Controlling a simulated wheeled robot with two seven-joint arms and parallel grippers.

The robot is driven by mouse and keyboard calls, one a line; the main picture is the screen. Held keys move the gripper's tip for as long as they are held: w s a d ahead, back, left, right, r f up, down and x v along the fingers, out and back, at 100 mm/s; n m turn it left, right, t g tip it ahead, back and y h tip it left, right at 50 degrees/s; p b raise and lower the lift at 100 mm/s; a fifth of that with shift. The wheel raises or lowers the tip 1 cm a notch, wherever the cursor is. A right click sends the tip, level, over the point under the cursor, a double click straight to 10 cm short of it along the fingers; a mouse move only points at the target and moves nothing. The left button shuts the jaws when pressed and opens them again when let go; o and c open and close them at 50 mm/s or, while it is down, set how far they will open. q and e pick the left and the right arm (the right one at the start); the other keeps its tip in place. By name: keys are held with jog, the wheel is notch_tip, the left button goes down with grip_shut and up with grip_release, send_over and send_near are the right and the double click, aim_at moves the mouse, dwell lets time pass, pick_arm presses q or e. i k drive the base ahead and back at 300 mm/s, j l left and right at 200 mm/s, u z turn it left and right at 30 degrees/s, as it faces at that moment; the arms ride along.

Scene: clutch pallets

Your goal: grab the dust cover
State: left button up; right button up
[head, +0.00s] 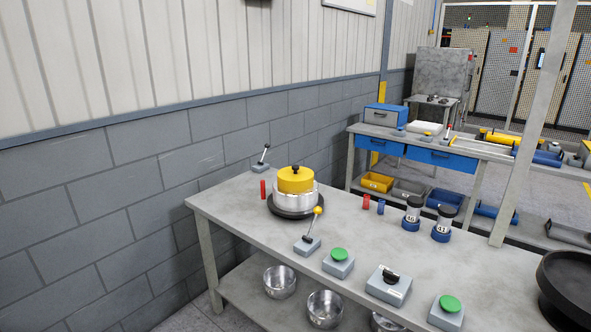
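A yellow cover with a small black knob on top (296,181), which looks like the dust cover, sits on a round silver metal part (294,197). That part stands on a black round base (292,211) towards the back left of the grey table (240,207). The cover appears upright and nothing of mine touches it. Neither my left nor my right gripper shows in the head view.
A lever box with a yellow ball (307,243) stands just in front of the cover. Green-button boxes (339,262), a black-knob box (388,284), blue-based jars (413,213) and a black round tray (570,285) share the table. Metal bowls (280,282) sit on the lower shelf.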

aim_at(294, 179)
jog(key=i+j+z, duration=0.1)
jog(key=i+j, duration=0.25)
jog(key=i+j+z, duration=0.15)
jog(key=i+j, duration=0.2)
jog(key=i+j+z, duration=0.1)
jog(key=i+j, duration=0.25)
jog(key=i+j+z, duration=0.1)
jog(key=i+j, duration=0.2)
jog(key=j, duration=0.15)
jog(key=i+j+z, duration=0.15)
jog(key=i+j, duration=0.15)
jog(key=j, duration=0.15)
jog(key=i+j+z, duration=0.1)
jog(key=i+j, duration=0.15)
jog(key=j, duration=0.2)
